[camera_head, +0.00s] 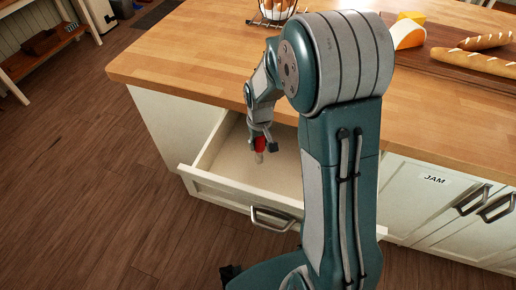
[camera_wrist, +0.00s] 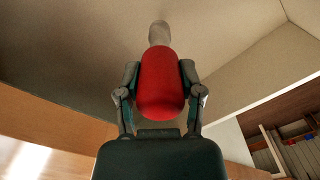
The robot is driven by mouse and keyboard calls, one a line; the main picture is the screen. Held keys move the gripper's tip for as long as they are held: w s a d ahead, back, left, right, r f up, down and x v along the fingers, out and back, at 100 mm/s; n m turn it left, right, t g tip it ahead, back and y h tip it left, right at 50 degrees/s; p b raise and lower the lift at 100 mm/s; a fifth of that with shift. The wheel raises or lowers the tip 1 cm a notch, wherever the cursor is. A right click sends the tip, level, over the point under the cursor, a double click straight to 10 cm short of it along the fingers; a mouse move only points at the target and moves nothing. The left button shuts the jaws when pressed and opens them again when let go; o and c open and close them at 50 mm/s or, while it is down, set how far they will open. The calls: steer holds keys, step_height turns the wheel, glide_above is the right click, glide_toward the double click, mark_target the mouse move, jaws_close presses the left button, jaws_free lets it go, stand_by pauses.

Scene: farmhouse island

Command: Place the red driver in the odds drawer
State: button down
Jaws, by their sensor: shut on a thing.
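The red driver (camera_wrist: 160,85) is held between the two fingers of my gripper (camera_wrist: 160,95), which is shut on its red body. Its pale tip (camera_wrist: 158,32) points away from the gripper. In the head view the red driver (camera_head: 260,144) hangs tip down from my gripper (camera_head: 261,138), inside the outline of the open drawer (camera_head: 223,190). The drawer's pale floor shows around it and looks empty where visible. I cannot tell whether the tip touches the floor. My arm hides the drawer's right part.
The wooden countertop (camera_head: 190,50) overhangs the drawer's back. A wire basket (camera_head: 275,12), a cheese wedge (camera_head: 407,35) and bread loaves (camera_head: 475,62) stand on top. A closed front labelled JAM (camera_head: 434,180) is to the right. Open floor (camera_head: 90,190) lies to the left.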

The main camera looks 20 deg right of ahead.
mark_target(259, 149)
steer(key=shift+w+a+f, duration=0.15)
steer(key=shift+f, duration=0.1)
steer(key=f, duration=0.3)
steer(key=shift+w+d+f, duration=0.1)
steer(key=shift+d, duration=0.15)
steer(key=shift+c, duration=1.2)
jaws_free()
steer(key=shift+a+f, duration=0.1)
steer(key=shift+a, duration=0.05)
